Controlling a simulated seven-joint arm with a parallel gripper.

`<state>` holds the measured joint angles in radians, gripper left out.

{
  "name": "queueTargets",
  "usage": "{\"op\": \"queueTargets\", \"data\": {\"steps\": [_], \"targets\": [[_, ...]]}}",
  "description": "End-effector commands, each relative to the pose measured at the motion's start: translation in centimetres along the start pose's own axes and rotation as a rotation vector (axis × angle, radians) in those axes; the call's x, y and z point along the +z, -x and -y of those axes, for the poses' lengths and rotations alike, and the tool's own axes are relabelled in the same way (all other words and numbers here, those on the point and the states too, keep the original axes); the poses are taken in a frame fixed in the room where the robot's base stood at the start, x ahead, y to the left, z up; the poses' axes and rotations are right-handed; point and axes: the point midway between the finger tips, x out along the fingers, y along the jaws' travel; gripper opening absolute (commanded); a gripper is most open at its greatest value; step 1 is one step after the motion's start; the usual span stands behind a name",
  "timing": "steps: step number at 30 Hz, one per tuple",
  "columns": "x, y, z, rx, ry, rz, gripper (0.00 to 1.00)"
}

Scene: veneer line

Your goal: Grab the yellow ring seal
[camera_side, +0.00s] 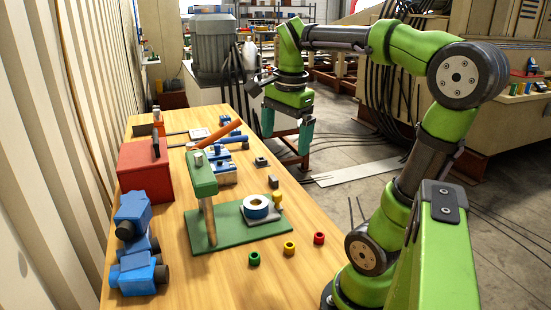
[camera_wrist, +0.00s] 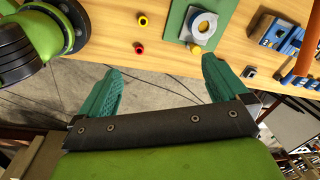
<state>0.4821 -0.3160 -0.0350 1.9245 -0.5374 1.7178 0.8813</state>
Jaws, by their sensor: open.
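A small yellow ring seal (camera_side: 289,247) lies on the wooden table between a green ring (camera_side: 254,258) and a red ring (camera_side: 319,238). In the wrist view the yellow ring (camera_wrist: 143,20) is near the top, above the red ring (camera_wrist: 138,48). A second small yellow piece (camera_side: 278,197) stands by the corner of the green press base; it also shows in the wrist view (camera_wrist: 196,49). My gripper (camera_side: 286,143) is open and empty, off the table's right edge and well away from the yellow ring. Its teal fingers (camera_wrist: 162,66) are spread wide in the wrist view.
A green press (camera_side: 205,185) holds a blue-and-white ring (camera_side: 256,207) on its base. A red box (camera_side: 146,171) and a blue machine (camera_side: 135,240) stand along the left side. Blue blocks (camera_side: 222,168) lie farther back. Table around the small rings is clear.

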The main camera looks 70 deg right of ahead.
Motion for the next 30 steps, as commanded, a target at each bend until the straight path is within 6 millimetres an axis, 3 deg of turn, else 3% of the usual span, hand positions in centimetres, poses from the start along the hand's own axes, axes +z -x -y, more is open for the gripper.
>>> {"op": "queueTargets", "data": {"steps": [6, 11, 14, 22, 30], "targets": [[7.6, -3.9, -0.5, -0.318, 0.916, -0.005, 1.00], [13.4, -5.5, -3.1, -0.566, 1.388, -0.052, 1.00], [15.2, -5.7, -4.8, -0.627, 1.468, -0.033, 1.00], [16.0, -5.4, -5.3, -0.646, 1.498, -0.024, 0.61], [16.0, -5.4, -5.3, -0.642, 1.499, -0.021, 0.61]]}}
